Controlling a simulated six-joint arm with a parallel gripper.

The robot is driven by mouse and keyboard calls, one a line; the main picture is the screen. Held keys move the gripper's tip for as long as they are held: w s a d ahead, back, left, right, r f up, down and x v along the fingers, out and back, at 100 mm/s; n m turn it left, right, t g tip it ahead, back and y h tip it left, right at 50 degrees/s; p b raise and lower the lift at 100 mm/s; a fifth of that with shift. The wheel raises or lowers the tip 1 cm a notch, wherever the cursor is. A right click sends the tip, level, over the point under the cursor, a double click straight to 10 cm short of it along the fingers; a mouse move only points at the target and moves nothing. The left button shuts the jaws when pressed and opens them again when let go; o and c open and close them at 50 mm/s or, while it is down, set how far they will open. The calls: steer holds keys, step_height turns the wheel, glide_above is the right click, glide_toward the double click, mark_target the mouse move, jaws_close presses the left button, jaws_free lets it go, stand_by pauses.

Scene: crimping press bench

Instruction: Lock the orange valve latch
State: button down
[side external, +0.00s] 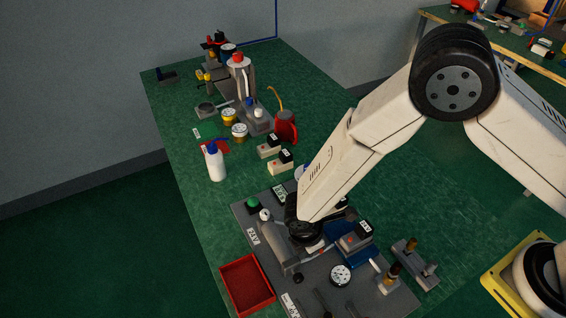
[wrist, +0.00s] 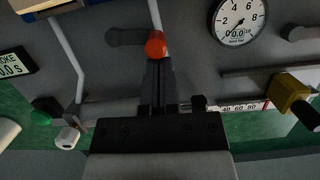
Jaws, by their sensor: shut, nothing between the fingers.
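The orange valve latch shows in the wrist view as an orange-red round knob (wrist: 155,45) beside a short dark bar on the grey panel (wrist: 190,50). My gripper (wrist: 158,64) comes up from the bottom of that view. Its dark fingers are together with nothing between them, and their tips lie just below the knob in the picture. I cannot tell whether they touch it. In the side external view, my gripper (side external: 304,232) is over the grey base plate (side external: 318,278), and I cannot make out the orange knob there.
A round gauge (wrist: 238,19) and a yellow block with a dark handle (wrist: 291,93) are at the right in the wrist view. A display box (wrist: 12,62) is at the left. In the side external view, a red tray (side external: 247,285) sits front left and a white bottle (side external: 215,163) stands behind.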

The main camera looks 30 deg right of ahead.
steer(key=shift+w, duration=0.1)
stand_by(0.3)
steer(key=shift+w+a, duration=0.1)
steer(key=shift+w, duration=0.55)
steer(key=shift+r, duration=0.1)
steer(key=v, duration=1)
steer(key=shift+w, duration=0.2)
stand_by(0.4)
